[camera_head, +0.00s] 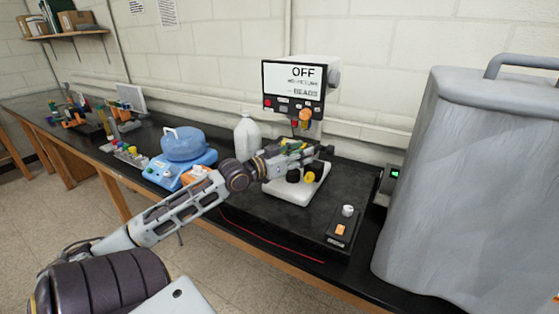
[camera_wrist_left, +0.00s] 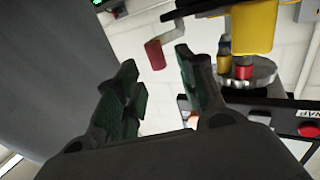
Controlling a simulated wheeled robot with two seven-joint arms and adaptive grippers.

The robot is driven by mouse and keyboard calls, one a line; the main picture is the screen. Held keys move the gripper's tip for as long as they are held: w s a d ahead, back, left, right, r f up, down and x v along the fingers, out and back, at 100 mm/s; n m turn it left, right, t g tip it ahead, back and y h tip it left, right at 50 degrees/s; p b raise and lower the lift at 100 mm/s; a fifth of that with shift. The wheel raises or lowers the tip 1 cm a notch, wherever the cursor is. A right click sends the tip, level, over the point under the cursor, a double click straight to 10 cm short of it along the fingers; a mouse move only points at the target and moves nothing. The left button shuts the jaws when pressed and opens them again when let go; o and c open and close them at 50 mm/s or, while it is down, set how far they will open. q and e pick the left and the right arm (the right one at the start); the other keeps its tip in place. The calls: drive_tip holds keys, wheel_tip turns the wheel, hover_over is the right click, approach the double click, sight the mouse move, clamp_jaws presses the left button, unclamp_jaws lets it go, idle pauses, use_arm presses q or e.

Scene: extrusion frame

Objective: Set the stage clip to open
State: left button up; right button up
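The microscope has a white base (camera_head: 290,192), yellow and black knobs, and a screen (camera_head: 293,80) reading "OFF" and "BEADS". My left gripper (camera_head: 328,152) reaches across its stage from the left and hides most of it. In the left wrist view, the left gripper (camera_wrist_left: 160,80) has its dark fingers apart with nothing between them. A bent metal lever with a red tip (camera_wrist_left: 155,54) is just beyond the fingertips, apart from them. It may be the stage clip; I cannot tell its setting. My right gripper is not in view.
A blue device (camera_head: 182,150) and a white jug (camera_head: 247,138) stand left of the microscope. A small control box (camera_head: 343,228) is at the right on the black bench. A large grey-covered object (camera_head: 470,180) blocks the far right.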

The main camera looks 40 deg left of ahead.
use_arm(q)
drive_tip(key=v, duration=0.7)
idle(1.2)
drive_tip(key=shift+s, duration=0.35)
idle(0.6)
